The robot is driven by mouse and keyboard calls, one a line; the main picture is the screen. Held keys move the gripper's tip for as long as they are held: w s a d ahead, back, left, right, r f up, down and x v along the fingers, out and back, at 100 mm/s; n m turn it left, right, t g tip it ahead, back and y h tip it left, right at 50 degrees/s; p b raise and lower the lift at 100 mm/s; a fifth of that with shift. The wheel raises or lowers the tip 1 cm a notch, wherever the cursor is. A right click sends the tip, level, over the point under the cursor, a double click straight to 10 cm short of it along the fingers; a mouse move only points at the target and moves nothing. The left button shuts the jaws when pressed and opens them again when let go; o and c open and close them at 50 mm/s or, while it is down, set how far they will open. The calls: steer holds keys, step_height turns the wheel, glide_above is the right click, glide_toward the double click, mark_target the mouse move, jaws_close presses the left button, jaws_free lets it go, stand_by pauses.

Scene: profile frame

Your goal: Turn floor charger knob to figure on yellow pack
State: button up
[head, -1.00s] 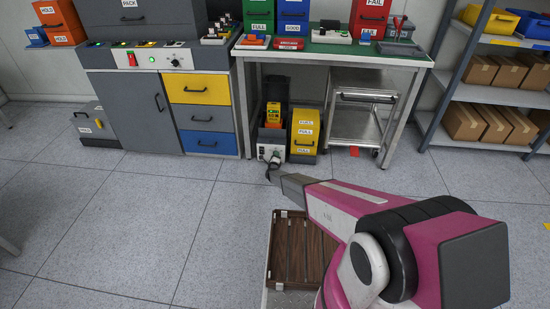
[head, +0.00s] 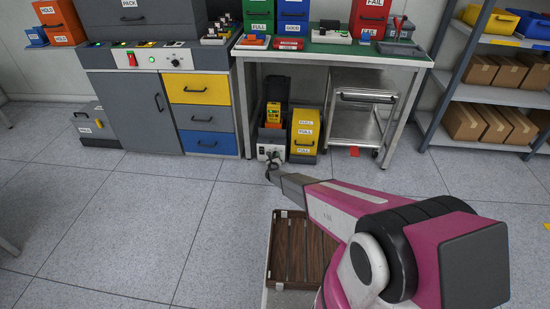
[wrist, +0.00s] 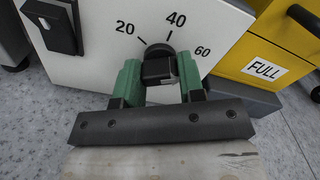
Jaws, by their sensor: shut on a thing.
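The floor charger (head: 263,150) stands under the green-topped bench, and its white front fills much of the wrist view (wrist: 92,60). Its dark knob (wrist: 159,68) is on that front, below the printed figures 20, 40 and 60. My gripper (wrist: 159,82) has its green fingers on either side of the knob and is shut on it. I cannot clearly tell which figure the knob points to. The yellow pack (head: 274,115) sits upright in the charger in the head view; its figure is too small to read. In the head view my gripper (head: 271,168) is at the charger's front.
A yellow box marked FULL (head: 305,130) stands just right of the charger and shows in the wrist view (wrist: 270,50). A metal cart (head: 357,112) is further right. A black switch or latch (wrist: 52,25) is left of the knob.

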steer(key=shift+d, duration=0.1)
stand_by(0.3)
steer(key=o, duration=0.9)
steer(key=shift+o, duration=0.2)
steer(key=shift+s, duration=0.1)
